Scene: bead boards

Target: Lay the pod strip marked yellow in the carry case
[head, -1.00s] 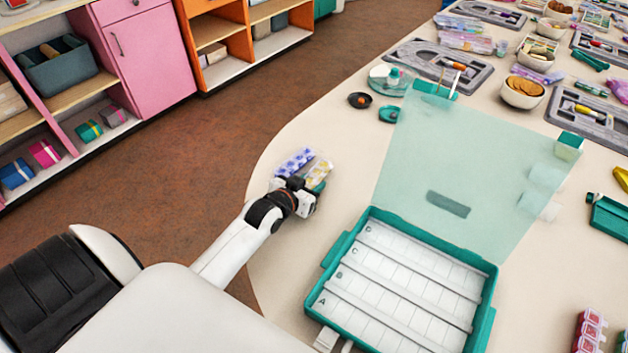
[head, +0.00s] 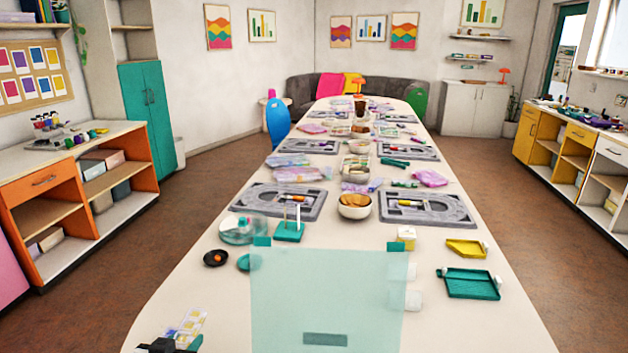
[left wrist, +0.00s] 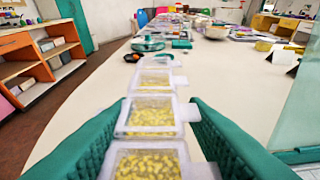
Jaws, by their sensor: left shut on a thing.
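The pod strip with yellow beads (left wrist: 150,118) lies lengthwise between the two teal fingers of my left gripper (left wrist: 150,150) in the left wrist view. Its clear square pods have small pale tabs on the right. In the head view the strip (head: 188,324) shows at the bottom left, with my left gripper (head: 172,344) mostly cut off by the frame edge. The gripper is shut on the strip. I cannot tell its height above the table. The carry case's translucent teal lid (head: 325,290) stands open to the right; its compartments are out of view. My right gripper is not in view.
Grey trays (head: 282,201) line the table farther back. Bare tabletop separates strip and lid.

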